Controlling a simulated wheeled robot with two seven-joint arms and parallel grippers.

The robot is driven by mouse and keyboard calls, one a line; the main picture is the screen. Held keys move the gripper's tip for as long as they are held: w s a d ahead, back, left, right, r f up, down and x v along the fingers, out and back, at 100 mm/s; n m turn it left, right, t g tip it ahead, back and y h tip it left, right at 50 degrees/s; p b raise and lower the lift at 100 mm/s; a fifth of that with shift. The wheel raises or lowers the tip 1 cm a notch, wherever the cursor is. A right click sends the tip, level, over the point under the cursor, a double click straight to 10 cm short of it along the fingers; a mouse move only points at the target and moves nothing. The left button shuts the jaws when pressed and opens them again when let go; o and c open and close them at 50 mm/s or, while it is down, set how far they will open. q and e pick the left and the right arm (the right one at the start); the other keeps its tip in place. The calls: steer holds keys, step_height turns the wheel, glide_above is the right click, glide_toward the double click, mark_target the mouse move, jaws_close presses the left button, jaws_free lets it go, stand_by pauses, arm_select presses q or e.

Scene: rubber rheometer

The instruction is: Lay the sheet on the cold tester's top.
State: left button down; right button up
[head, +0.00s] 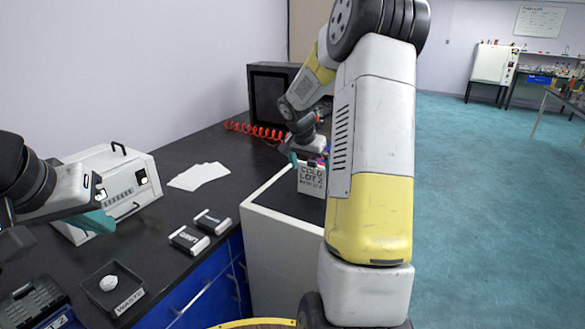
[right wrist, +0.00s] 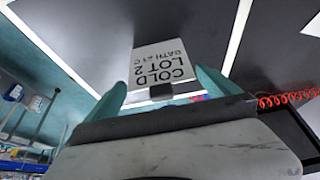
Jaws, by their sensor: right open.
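White sheets (head: 200,176) lie flat and overlapping on the dark bench; I cannot tell which is the task's sheet. A white instrument (head: 146,180) with a front panel and top handle stands at the left; no label shows whether it is the cold tester. My left gripper (head: 92,222) is in front of it, one teal finger visible, its opening unclear. My right gripper (head: 300,157) is open at a white holder (head: 311,183) marked COLD LOT 2. In the right wrist view, the holder (right wrist: 160,65) shows beyond and between the teal fingers; contact is unclear.
Two small dark blocks with white ends (head: 188,239) sit near the bench front. A black WASTE tray (head: 128,303) holds a white lump. A dark box-shaped device (head: 270,92) and red coiled cable (head: 254,130) are at the back. Bench around the sheets is clear.

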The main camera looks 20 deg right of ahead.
steer(key=v, duration=1)
steer(key=s+a+r+n+t+y, duration=0.1)
steer(key=s+a+n+y, duration=0.1)
steer(key=s+a, duration=0.3)
steer(key=s+a+r+n+t+y, duration=0.1)
steer(key=s+a+n, duration=0.4)
steer(key=s, duration=0.8)
steer(key=s+a+r+n+t+y, duration=0.1)
steer(key=s+a+r+n+y, duration=0.1)
steer(key=s+a, duration=0.5)
steer(key=shift+s+a+r+n+y, duration=0.2)
steer(key=shift+s+r+n+y, duration=0.25)
steer(key=shift+s+n, duration=0.4)
steer(key=shift+s+r, duration=0.1)
steer(key=shift+s, duration=0.05)
